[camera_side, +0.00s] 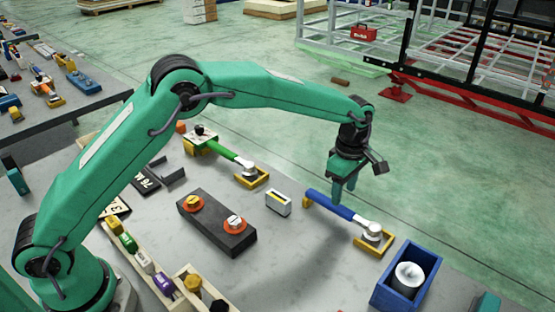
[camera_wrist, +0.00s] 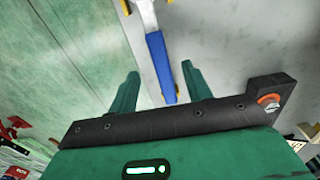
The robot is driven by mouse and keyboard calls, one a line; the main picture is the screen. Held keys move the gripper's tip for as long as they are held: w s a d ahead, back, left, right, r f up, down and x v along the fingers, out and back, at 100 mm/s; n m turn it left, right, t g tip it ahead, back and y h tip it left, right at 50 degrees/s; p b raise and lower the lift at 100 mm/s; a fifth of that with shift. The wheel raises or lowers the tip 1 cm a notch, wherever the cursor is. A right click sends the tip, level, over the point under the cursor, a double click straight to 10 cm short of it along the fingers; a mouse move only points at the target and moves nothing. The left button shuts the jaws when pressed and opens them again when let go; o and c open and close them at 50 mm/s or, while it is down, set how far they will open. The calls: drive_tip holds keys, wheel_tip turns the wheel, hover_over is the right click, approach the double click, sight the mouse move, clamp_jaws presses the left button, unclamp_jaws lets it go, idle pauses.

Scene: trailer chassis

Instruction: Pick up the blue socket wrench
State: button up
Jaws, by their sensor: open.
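The blue socket wrench (camera_side: 336,207) has a blue handle and a silver head. In the side view it lies on the work table with its head at a yellow holder (camera_side: 375,240) and its handle end at a smaller yellow support. My gripper (camera_side: 344,192) is above the handle, fingers pointing down; the exact gap is hard to judge. In the wrist view the blue handle (camera_wrist: 160,68) shows ahead, between the two green fingers of my open gripper (camera_wrist: 160,80), nearer the right finger. Nothing is held.
A blue bin (camera_side: 408,275) with a silver cylinder stands right of the wrench. A small white and yellow box (camera_side: 278,203) and a dark block with two orange-ringed knobs (camera_side: 216,222) lie to the left. A green-handled wrench (camera_side: 222,150) lies farther back. The table edge runs just behind the blue wrench.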

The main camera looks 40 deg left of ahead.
sight(343, 209)
drive_tip(key=shift+d+f, duration=0.25)
drive_tip(key=shift+f, duration=0.15)
drive_tip(key=shift+f, duration=0.1)
drive_tip(key=shift+f, duration=1.2)
drive_tip(key=shift+f, duration=0.1)
drive_tip(key=shift+d+f, duration=0.1)
drive_tip(key=shift+f, duration=2.4)
drive_tip(key=shift+r, duration=0.1)
clamp_jaws()
